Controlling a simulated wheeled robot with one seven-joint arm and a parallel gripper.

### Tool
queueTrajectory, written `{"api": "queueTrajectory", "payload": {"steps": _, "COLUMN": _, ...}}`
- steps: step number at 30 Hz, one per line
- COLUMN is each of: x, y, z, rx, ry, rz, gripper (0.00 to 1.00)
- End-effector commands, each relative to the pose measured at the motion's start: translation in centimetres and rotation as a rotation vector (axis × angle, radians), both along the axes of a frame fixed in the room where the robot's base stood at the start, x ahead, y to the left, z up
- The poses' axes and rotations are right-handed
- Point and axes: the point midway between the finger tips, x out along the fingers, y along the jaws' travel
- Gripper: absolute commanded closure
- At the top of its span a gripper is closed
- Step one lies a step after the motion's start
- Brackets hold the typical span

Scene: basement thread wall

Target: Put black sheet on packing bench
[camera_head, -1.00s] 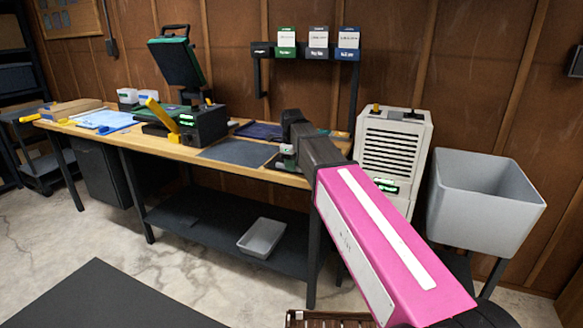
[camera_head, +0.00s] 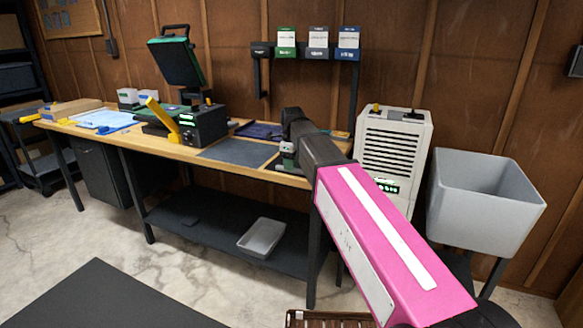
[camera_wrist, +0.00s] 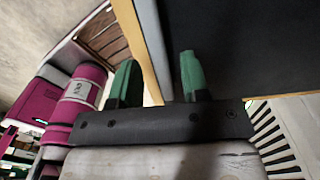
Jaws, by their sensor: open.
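My gripper (camera_head: 287,158) is over the right end of a long wood-topped bench (camera_head: 185,150), partly hidden by my arm in the head view. In the wrist view, its two green fingers (camera_wrist: 158,82) are apart with nothing seen held. A dark flat sheet (camera_head: 237,152) lies on the bench top just left of the gripper. A large dark surface (camera_wrist: 245,45) fills the upper right of the wrist view, beyond the right finger; I cannot tell whether it is the same sheet. A dark navy flat item (camera_head: 259,130) lies behind it.
A press with a raised lid (camera_head: 178,62) stands on the bench, left of the sheet. A white slatted unit (camera_head: 393,150) and a grey bin (camera_head: 485,200) are to the right. A black flat top (camera_head: 100,298) fills the lower left foreground. A grey tray (camera_head: 262,237) sits on the lower shelf.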

Motion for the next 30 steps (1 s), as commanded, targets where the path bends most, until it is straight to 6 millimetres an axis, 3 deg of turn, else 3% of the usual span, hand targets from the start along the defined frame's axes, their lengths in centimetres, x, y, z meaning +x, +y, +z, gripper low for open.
{"api": "queueTrajectory", "payload": {"steps": 15, "x": 0.0, "y": 0.0, "z": 8.7, "rx": 0.0, "ry": 0.0, "rz": 0.0, "gripper": 0.58}}
{"api": "queueTrajectory", "payload": {"steps": 21, "x": 0.0, "y": 0.0, "z": 10.3, "rx": 0.0, "ry": 0.001, "rz": 0.0, "gripper": 0.58}}
{"api": "queueTrajectory", "payload": {"steps": 30, "x": -0.1, "y": 0.0, "z": 10.5, "rx": -0.001, "ry": 0.001, "rz": 0.0, "gripper": 0.58}}
